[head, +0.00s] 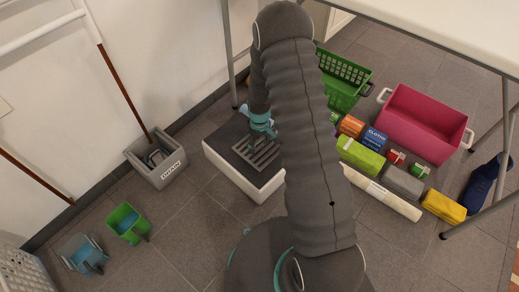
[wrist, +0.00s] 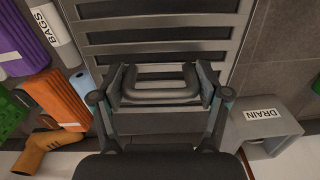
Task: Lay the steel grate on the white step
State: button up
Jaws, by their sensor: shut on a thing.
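The steel grate (head: 262,157) lies flat over the dark top of the white step (head: 241,180) in the head view. I cannot tell whether it touches the step or is held just above it. In the wrist view the grate's slats (wrist: 158,48) run across the upper middle, with its looped handle near my fingers. My gripper (head: 262,124) is shut on this handle; it also shows in the wrist view (wrist: 160,92). My arm hides the right part of the step in the head view.
A grey DRAIN box (head: 158,166) stands left of the step. Green (head: 127,222) and grey-blue (head: 82,254) buckets are lower left. Right of my arm are a green basket (head: 342,82), a pink crate (head: 425,118) and several coloured packages. A white table (head: 440,25) overhangs the upper right.

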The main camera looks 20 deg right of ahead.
aim_at(260, 147)
jog(key=shift+f, duration=1.95)
jog(key=shift+f, duration=0.1)
jog(key=o, duration=1.5)
